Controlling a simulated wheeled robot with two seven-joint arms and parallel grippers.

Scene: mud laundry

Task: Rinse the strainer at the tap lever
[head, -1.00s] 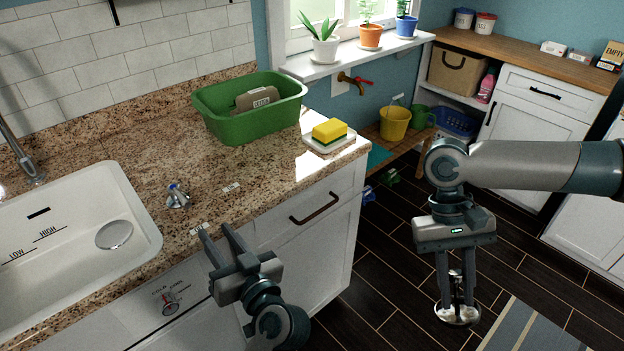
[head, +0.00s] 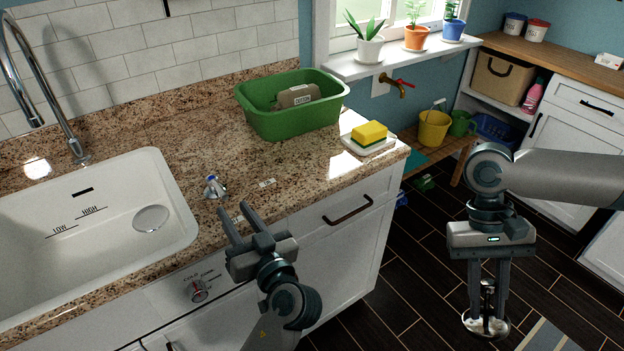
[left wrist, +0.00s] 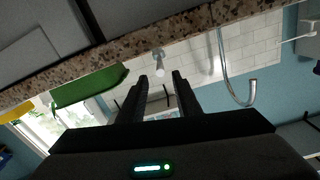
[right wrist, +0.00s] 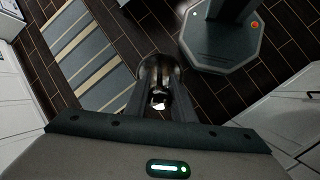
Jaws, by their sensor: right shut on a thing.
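The strainer (head: 487,323), a shiny round metal piece with an upright stem, hangs from my right gripper (head: 488,287), which is shut on the stem above the floor. The strainer is partly hidden between the fingers in the right wrist view (right wrist: 158,100). A small silver tap lever (head: 213,187) with a blue mark stands on the granite counter right of the sink. My left gripper (head: 235,209) is open and empty at the counter's front edge, just in front of the lever. The lever appears beyond the spread fingers in the left wrist view (left wrist: 158,60).
The white sink (head: 110,270) has LOW and HIGH marks and a round drain (head: 151,218). A curved faucet (head: 62,115) rises behind it. A green tub (head: 290,120) and a yellow sponge (head: 369,133) on a dish sit to the right. A knob (head: 198,290) is on the front panel.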

